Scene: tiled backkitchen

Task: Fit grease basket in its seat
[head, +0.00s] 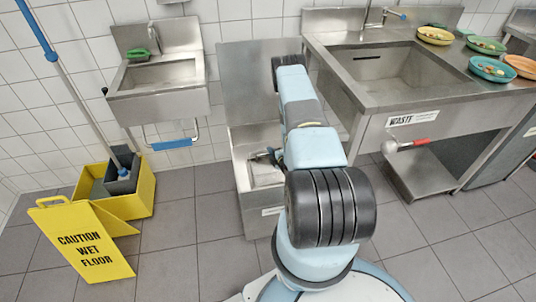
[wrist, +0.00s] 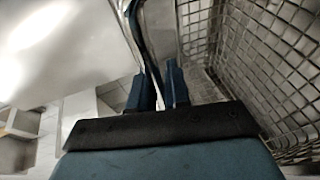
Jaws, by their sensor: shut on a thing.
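The grease basket shows in the wrist view as a wire-mesh wall (wrist: 265,60) on the right, close to my gripper (wrist: 158,88). My gripper's blue fingers are shut on its thin metal handle (wrist: 136,25), which rises between them. In the head view my gripper (head: 265,156) is over the opening of the low steel grease box (head: 255,200). The box's lid panel (head: 245,85) stands upright behind it. My arm covers the right part of the box, and I cannot make out the basket there. I cannot tell whether it touches its seat.
A small hand sink (head: 155,100) hangs at left. A yellow mop bucket (head: 135,200) and wet-floor sign (head: 80,240) stand on the floor at left.

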